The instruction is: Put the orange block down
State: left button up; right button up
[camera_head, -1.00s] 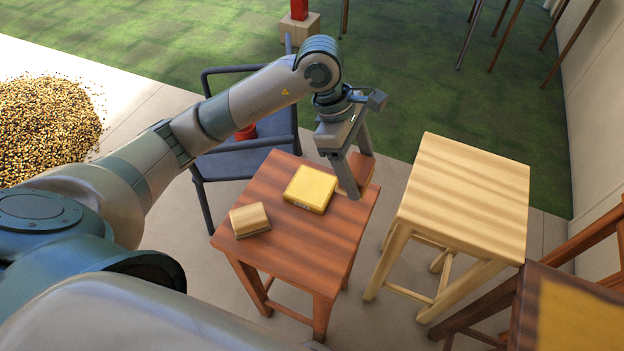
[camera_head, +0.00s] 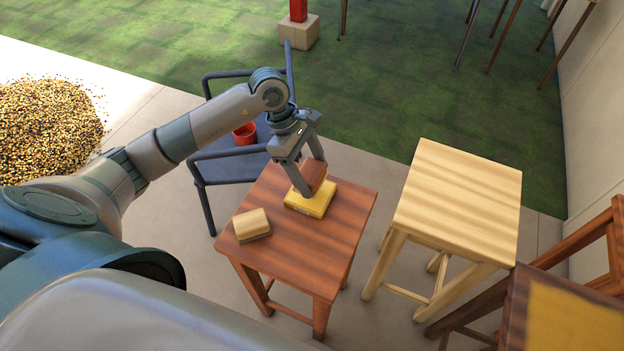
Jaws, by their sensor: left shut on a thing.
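The orange block (camera_head: 313,178) is a brownish-orange piece between the fingers of my left gripper (camera_head: 310,180), which is shut on it. The fingers hide part of the block. It is over the back part of a yellow box (camera_head: 318,205) on the reddish-brown wooden stool (camera_head: 310,248). I cannot tell whether the block touches the box's top or hangs just above it. My right gripper is not in view.
A tan block with a dark base (camera_head: 252,223) lies at the stool's left. A pale wooden stool (camera_head: 462,190) stands to the right. A blue-grey chair (camera_head: 225,168) with a red cup (camera_head: 245,134) is behind. The brown stool's front is clear.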

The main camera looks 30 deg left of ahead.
aim_at(312, 180)
pick_arm(q)
jog(key=shift+f+p, duration=0.4)
jog(key=shift+f, duration=0.15)
notch_tip(312, 180, down, 2)
jog(key=shift+p, duration=0.5)
jog(key=shift+f, duration=0.4)
jog(key=shift+f, duration=0.1)
jog(key=shift+f, duration=0.1)
jog(key=o, duration=1)
